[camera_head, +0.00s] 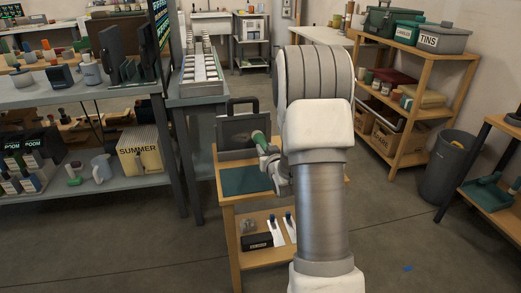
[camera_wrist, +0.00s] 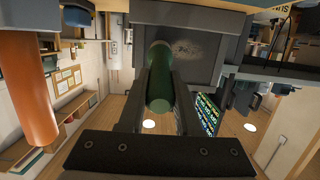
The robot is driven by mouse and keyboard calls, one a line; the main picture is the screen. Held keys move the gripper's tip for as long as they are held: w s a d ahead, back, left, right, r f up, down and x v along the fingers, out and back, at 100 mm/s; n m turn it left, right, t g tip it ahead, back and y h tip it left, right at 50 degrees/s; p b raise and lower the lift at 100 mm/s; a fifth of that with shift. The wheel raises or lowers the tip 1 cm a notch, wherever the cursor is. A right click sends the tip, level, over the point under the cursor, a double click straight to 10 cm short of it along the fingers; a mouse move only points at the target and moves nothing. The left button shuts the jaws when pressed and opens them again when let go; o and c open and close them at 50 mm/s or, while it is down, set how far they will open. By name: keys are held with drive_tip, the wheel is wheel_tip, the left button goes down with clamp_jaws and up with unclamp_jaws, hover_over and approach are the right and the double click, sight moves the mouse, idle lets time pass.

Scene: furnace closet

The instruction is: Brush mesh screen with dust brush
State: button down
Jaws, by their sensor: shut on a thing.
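The mesh screen (camera_head: 234,132) is a dark framed panel with a handle on top, standing upright on a small wooden cart. In the wrist view the screen (camera_wrist: 228,42) fills the upper middle, with a pale dusty patch on its face. My gripper (camera_head: 268,156) is in front of the screen's right side. It is shut on the dust brush (camera_head: 260,139), whose green body also shows between the fingers in the wrist view (camera_wrist: 159,88). The brush overlaps the screen in view; I cannot tell whether they touch. The bristles are not clearly visible.
The wooden cart (camera_head: 228,210) has a dark green mat (camera_head: 245,181) on top and small items on its lower shelf. A laden grey workbench (camera_head: 85,92) stands left, wooden shelves (camera_head: 424,72) and a grey bin (camera_head: 449,168) right.

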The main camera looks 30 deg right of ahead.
drive_tip(key=shift+d, duration=0.1)
idle(0.3)
drive_tip(key=shift+w+a, duration=0.2)
drive_tip(key=shift+a, duration=0.5)
drive_tip(key=shift+w+a, duration=0.2)
drive_tip(key=shift+a, duration=0.55)
drive_tip(key=shift+w+a, duration=0.2)
drive_tip(key=shift+a, duration=0.5)
drive_tip(key=c, duration=1.3)
unclamp_jaws()
clamp_jaws()
drive_tip(key=shift+s, duration=0.1)
